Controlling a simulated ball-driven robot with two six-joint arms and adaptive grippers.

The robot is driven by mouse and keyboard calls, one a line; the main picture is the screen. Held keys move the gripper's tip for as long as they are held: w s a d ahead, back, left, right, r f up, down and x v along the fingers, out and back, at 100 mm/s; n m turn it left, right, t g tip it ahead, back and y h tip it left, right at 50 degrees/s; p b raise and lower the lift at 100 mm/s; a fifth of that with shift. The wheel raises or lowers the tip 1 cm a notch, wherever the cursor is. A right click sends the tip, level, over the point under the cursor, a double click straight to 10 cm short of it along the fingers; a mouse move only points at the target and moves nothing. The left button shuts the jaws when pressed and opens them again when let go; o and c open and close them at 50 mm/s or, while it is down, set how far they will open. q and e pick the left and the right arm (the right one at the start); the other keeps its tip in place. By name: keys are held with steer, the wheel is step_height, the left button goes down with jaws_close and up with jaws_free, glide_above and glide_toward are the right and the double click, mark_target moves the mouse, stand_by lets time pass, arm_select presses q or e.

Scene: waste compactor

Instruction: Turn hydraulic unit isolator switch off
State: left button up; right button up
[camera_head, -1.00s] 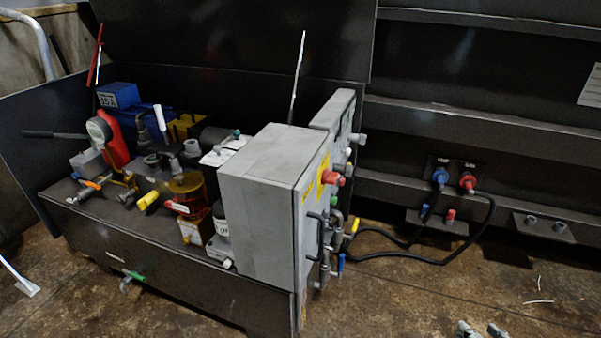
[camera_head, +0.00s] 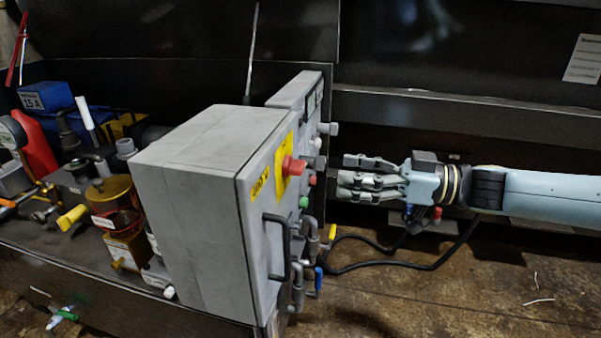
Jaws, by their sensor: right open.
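A grey control box (camera_head: 205,190) stands in the middle of the head view, its front panel facing right and seen at a steep angle. A red knob on a yellow plate, which looks like the isolator switch (camera_head: 294,166), sticks out near the top of that panel. Its exact turned position cannot be told from this angle. My right gripper (camera_head: 352,178) comes in from the right, its fingers pointing left toward the panel side. It is open and empty, and appears apart from the knob with a gap between. My left gripper is not in view.
A black handle (camera_head: 277,248) and pipes with a blue lever (camera_head: 318,281) project from the box's front. A smaller grey box (camera_head: 298,90) stands behind. Black cables (camera_head: 385,262) lie on the floor at right. Hydraulic parts crowd the left; the floor at lower right is mostly clear.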

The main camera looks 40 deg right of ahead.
mark_target(304, 166)
steer(key=b+x, duration=0.2)
steer(key=x, duration=0.6)
steer(key=shift+w+a+b, duration=0.25)
steer(key=shift+w+b, duration=0.1)
steer(key=shift+b, duration=0.05)
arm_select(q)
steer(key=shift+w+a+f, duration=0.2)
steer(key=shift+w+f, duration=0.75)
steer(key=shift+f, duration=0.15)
arm_select(e)
steer(key=c, duration=1.2)
steer(key=shift+o, duration=0.2)
